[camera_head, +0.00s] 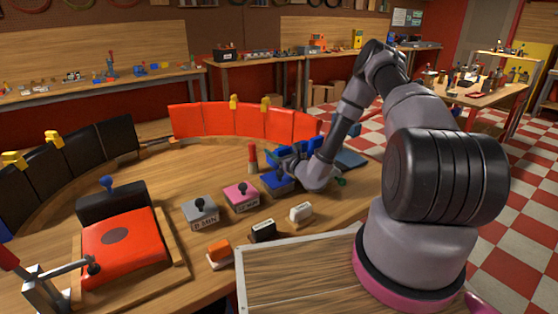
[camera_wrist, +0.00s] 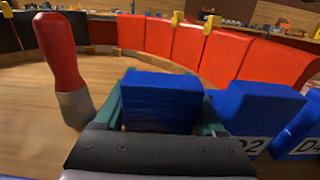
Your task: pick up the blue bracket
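In the wrist view, a blue block-like piece (camera_wrist: 160,98) stands between the two teal fingers of my gripper (camera_wrist: 161,112). It looks like the blue bracket, but its lower part is hidden behind the dark gripper body. The fingers flank it closely on both sides; I cannot tell whether they press on it. In the head view, my gripper (camera_head: 287,153) is low over the right part of the curved wooden bench, among blue parts and largely hidden by my wrist.
A red-handled tool (camera_wrist: 62,65) stands upright just left of my gripper. Labelled blue blocks (camera_wrist: 254,108) stand close on the right. Red panels (camera_head: 235,118) curve behind. A blue box (camera_head: 277,183), a pink box (camera_head: 241,196) and a grey box (camera_head: 200,212) stand in front.

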